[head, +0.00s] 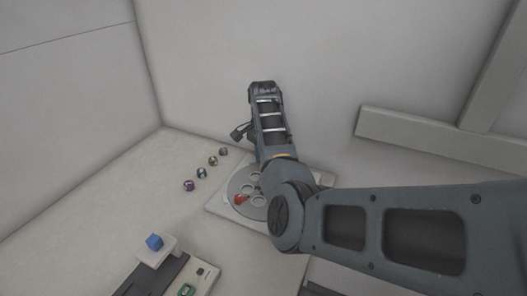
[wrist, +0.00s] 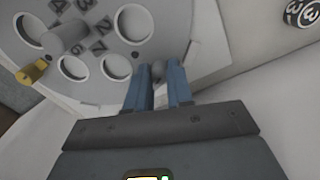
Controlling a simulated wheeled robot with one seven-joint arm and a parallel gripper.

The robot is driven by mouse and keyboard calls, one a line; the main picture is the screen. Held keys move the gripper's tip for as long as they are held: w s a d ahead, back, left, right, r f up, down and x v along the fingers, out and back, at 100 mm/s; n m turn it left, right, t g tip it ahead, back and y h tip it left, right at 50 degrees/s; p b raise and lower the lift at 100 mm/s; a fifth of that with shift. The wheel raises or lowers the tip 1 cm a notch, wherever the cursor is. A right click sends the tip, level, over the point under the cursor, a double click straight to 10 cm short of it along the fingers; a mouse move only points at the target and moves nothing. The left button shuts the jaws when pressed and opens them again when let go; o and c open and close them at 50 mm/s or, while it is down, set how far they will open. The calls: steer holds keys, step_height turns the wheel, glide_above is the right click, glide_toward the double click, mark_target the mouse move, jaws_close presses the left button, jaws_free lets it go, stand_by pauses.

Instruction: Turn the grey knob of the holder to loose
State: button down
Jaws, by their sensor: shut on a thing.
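The holder is a pale round disc (wrist: 100,38) with several round openings and dark numbers, set on a light base plate. In the wrist view the small grey knob (wrist: 158,69) sits at the disc's near edge. My gripper (wrist: 159,80) has its two blue fingers on either side of this knob and is shut on it. Which way the knob is set cannot be read. In the head view the holder (head: 236,186) is partly covered by my arm, and the knob and fingertips are hidden.
A grey post (wrist: 62,38) rises from the disc, and a brass-coloured piece (wrist: 31,72) is at its edge. Several small round samples (head: 201,173) lie left of the holder. Walls stand close behind.

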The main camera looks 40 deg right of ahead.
steer(key=n+p, duration=0.1)
steer(key=n, duration=0.2)
steer(key=shift+n, duration=0.4)
steer(key=n, duration=0.3)
steer(key=shift+n, duration=0.3)
steer(key=n, duration=0.3)
steer(key=shift+n, duration=0.3)
steer(key=n, duration=0.4)
steer(key=shift+n, duration=0.3)
steer(key=n, duration=0.3)
steer(key=shift+d+n, duration=0.1)
steer(key=shift+n, duration=0.2)
steer(key=n, duration=0.8)
steer(key=shift+n, duration=2.2)
